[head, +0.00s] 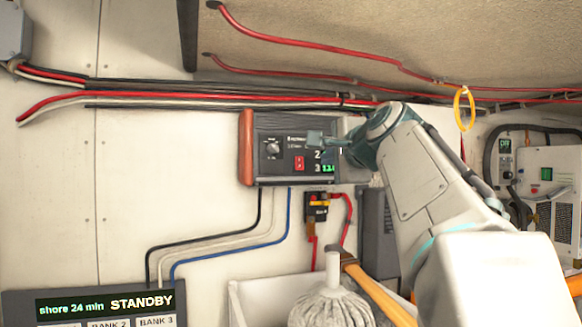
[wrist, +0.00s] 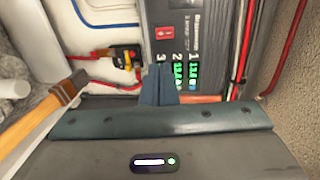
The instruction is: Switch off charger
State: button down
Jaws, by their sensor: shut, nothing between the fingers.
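The charger (head: 268,172) is a dark box with an orange-red left end, mounted on the cream wall. Its face has a round knob (head: 273,147), a red rocker switch (head: 299,162) and green numbered readouts (head: 328,168). The red switch (wrist: 165,32) also shows in the wrist view, beyond my fingertips. My gripper (head: 316,137) is shut and empty in front of the charger's right half, hiding part of its labels and readouts. In the wrist view my closed fingers (wrist: 158,70) point at the charger's face near the readouts. I cannot tell whether they touch it.
A black-and-orange breaker (head: 318,208) with red cables is below the charger. A mop (head: 332,300) and a wooden handle (head: 375,292) stand in front. A display reading STANDBY (head: 105,303) is lower left. Red cables (head: 200,97) run above. Bare wall lies to the left.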

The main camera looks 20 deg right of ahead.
aim_at(300, 167)
jog(key=w+p, duration=0.1)
jog(key=w, duration=0.3)
jog(key=w+f+p, duration=0.1)
jog(key=w+p, duration=0.1)
jog(key=w, duration=0.3)
jog(key=w+p, duration=0.2)
jog(key=w, duration=0.2)
jog(key=shift+w+f, duration=0.3)
jog(key=shift+w, duration=0.05)
